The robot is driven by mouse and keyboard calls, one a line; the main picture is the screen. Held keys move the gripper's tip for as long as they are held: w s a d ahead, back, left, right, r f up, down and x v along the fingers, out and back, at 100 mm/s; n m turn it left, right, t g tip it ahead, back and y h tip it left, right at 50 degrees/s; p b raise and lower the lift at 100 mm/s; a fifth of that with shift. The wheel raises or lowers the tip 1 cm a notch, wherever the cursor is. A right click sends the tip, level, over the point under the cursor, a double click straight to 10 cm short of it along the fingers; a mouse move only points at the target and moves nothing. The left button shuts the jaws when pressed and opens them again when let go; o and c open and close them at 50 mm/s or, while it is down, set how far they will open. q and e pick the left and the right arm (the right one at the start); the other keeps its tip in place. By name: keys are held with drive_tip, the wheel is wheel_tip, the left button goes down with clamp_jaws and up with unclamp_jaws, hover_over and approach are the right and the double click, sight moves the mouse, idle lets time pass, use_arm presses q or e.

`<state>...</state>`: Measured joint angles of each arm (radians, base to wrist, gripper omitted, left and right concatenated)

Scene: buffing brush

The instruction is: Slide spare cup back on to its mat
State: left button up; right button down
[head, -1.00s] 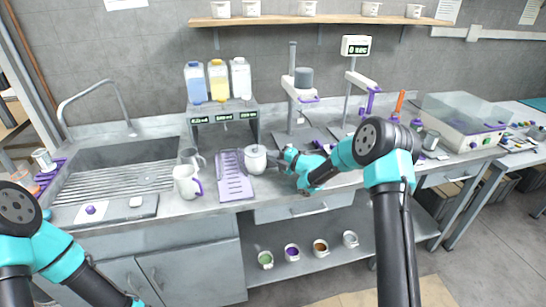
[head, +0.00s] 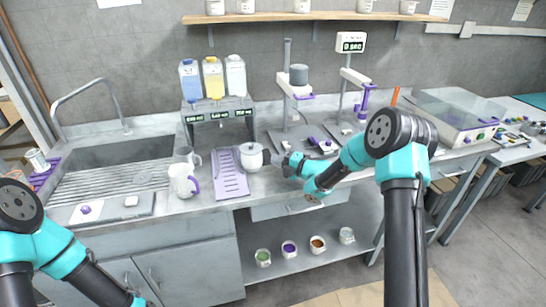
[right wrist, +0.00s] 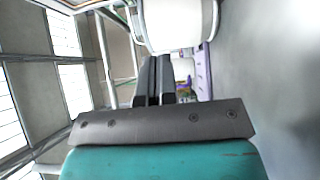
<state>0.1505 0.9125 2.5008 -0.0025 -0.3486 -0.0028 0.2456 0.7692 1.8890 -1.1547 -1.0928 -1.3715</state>
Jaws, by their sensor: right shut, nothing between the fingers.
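In the right wrist view my shut fingers (right wrist: 153,82) sit just below a large white cup (right wrist: 172,25); contact is unclear. A strip of purple mat (right wrist: 204,72) shows beside it.
A white mug (head: 183,181) and a clear jug (head: 187,156) stand left of the mat. The dispenser stand (head: 217,112) is behind. A sink (head: 120,152) lies left, and a press stand (head: 298,90) stands behind my right gripper.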

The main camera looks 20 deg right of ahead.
drive_tip(key=v, duration=0.7)
drive_tip(key=shift+s+d, duration=0.3)
drive_tip(key=shift+s, duration=0.05)
